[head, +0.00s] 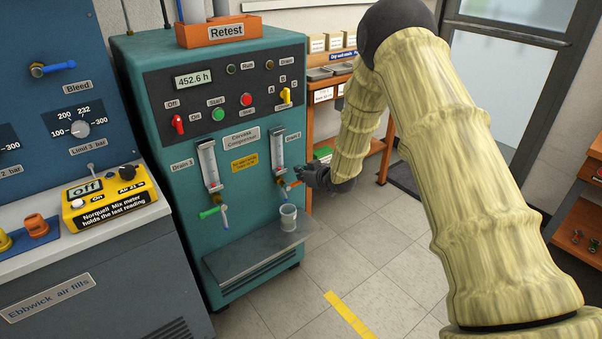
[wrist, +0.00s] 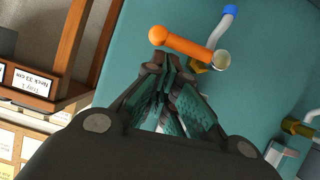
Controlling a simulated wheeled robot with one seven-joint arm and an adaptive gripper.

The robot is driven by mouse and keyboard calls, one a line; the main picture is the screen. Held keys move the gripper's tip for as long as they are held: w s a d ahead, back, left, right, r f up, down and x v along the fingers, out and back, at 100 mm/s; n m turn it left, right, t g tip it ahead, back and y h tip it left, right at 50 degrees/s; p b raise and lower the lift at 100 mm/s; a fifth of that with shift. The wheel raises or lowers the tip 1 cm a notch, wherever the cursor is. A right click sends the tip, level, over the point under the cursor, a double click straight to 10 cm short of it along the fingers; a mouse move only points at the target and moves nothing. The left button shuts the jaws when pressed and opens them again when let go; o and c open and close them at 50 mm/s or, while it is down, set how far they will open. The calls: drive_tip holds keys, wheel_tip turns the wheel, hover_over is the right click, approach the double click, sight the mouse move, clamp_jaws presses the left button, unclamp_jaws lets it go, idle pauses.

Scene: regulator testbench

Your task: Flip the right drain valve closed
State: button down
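The right drain valve has an orange lever (head: 292,184) below the right gauge tube on the teal machine. In the wrist view its orange lever (wrist: 183,44) runs from a round knob to a brass valve body, with a blue-tipped spout beside it. My gripper (head: 312,178) is just right of this lever in the head view. In the wrist view my gripper (wrist: 169,68) has its fingertips close together, with nothing seen between them. The lever lies just beyond the tips; I cannot tell whether they touch.
The left drain valve (head: 210,212) has a green lever. A grey cup (head: 288,217) stands on the machine's shelf (head: 258,255) below the right drain. An orange-brown rack (head: 347,125) with trays stands behind my arm. The tiled floor in front is clear.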

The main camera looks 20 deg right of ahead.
sight(301, 182)
drive_tip(key=r, duration=0.1)
drive_tip(key=r+p, duration=0.1)
drive_tip(key=r, duration=0.1)
drive_tip(key=shift+w+a+r, duration=0.1)
drive_tip(key=shift+w+a, duration=0.05)
drive_tip(key=shift+w, duration=0.1)
drive_tip(key=shift+s+r, duration=0.15)
drive_tip(key=shift+r, duration=0.15)
drive_tip(key=p+v, duration=0.1)
drive_tip(key=v, duration=0.8)
drive_tip(key=s+a+f+m+g+h, duration=0.1)
drive_tip(key=s+a+f+m+g, duration=0.15)
drive_tip(key=s+f, duration=1.3)
drive_tip(key=s+a+f+m+g+h, duration=0.1)
drive_tip(key=s+a+f+g, duration=0.15)
drive_tip(key=s+f, duration=0.6)
drive_tip(key=s+a+f+m+g+h, duration=0.1)
drive_tip(key=s+f+g, duration=0.3)
drive_tip(key=s, duration=0.7)
drive_tip(key=s+a+f+g, duration=0.1)
drive_tip(key=s+f+g, duration=0.25)
drive_tip(key=s, duration=1.65)
wheel_tip(301, 182, up, 14)
drive_tip(key=h+p, duration=0.1)
drive_tip(key=p, duration=1.4)
drive_tip(key=shift+s, duration=0.4)
